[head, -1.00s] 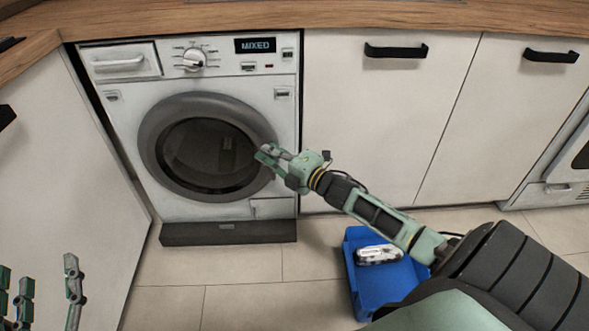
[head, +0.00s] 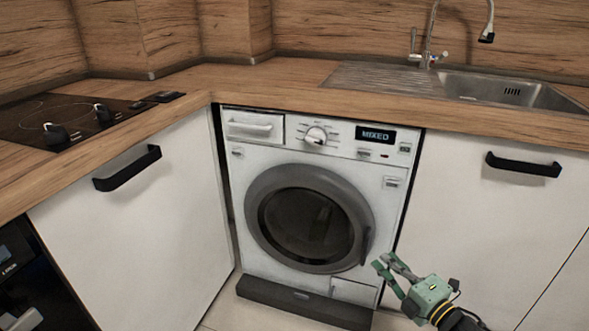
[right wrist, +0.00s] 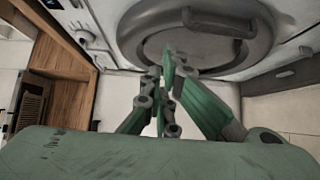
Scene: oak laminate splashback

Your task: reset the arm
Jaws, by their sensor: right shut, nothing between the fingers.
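My right gripper (head: 383,262) is at the lower right of the washing machine door in the head view, its green fingers pointing up and left. Its fingers also show in the right wrist view (right wrist: 167,72), drawn together with nothing between them, in front of the round door. The white washing machine (head: 405,165) has its grey-rimmed door (head: 262,215) closed, with a dark handle (head: 366,245) on the right. The fingertips appear near that handle; the gap cannot be judged. A grey tip, likely my left gripper (head: 22,320), barely shows at the bottom left.
A wooden worktop (head: 290,85) runs above the machine, with a hob (head: 75,120) at left and a sink (head: 515,92) at right. White cabinets flank the machine, with black handles (head: 127,168) sticking out. Floor shows only in a narrow strip below.

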